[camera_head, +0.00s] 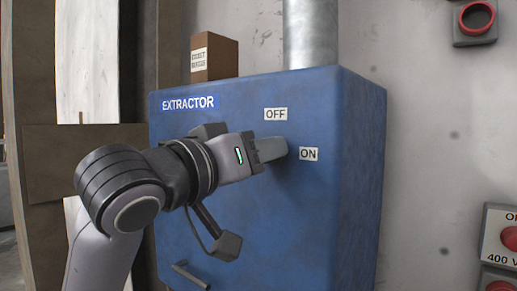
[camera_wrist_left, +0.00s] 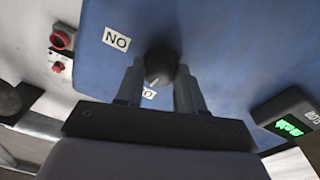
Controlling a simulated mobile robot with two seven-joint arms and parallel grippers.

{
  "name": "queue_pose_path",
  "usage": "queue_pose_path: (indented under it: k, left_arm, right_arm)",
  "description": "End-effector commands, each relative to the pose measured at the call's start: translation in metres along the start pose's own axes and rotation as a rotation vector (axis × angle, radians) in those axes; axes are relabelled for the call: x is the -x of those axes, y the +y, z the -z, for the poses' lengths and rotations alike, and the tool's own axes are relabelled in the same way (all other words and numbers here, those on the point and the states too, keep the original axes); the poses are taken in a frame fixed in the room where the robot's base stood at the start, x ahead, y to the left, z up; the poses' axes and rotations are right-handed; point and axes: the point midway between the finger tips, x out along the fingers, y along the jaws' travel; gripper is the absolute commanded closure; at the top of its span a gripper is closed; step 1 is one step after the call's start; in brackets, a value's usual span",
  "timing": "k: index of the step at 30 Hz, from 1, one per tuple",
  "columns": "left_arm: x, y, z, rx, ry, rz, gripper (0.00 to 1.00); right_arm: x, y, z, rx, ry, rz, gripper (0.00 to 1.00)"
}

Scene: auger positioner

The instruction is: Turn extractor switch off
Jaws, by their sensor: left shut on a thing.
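The extractor is a blue box (camera_head: 295,225) with an EXTRACTOR label (camera_head: 188,103) on its front. An OFF label (camera_head: 275,114) sits above and left of an ON label (camera_head: 308,154). The switch is a dark round knob (camera_wrist_left: 159,64) with a white mark on it in the left wrist view. My left gripper (camera_head: 272,151) is at the box front, its fingers on both sides of the knob and shut on it. In the head view the fingers hide the knob. My right gripper is not in view.
A grey pipe (camera_head: 311,35) rises from the box top beside a brown block (camera_head: 214,58). A handle (camera_head: 190,276) sticks out low on the box front. Red-button units (camera_head: 477,18) and (camera_head: 500,240) are on the right wall. Wooden boards (camera_head: 80,160) stand left.

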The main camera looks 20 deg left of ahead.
Motion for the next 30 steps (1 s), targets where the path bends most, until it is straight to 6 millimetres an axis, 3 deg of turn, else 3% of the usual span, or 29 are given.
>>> queue_pose_path:
  k: [9,26,27,29,30]
  left_arm:
    - [-0.0004,0.0005,0.0015,0.130,0.007,0.006,0.92]
    - [-0.0001,0.0002,0.0024,0.159,0.012,0.008,0.93]
    - [-0.0001,0.0002,0.0025,0.159,0.012,0.008,0.56]
    - [-0.0001,0.0001,0.0023,0.158,0.012,0.009,0.39]
    - [-0.0001,0.0001,0.0021,0.158,0.011,0.009,0.39]
  right_arm:
    - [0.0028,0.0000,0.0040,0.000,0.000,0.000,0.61]
    - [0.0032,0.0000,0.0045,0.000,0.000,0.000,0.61]
    - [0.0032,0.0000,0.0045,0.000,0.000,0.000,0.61]
    - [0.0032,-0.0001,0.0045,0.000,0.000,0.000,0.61]
    - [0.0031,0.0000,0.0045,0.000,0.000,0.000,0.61]
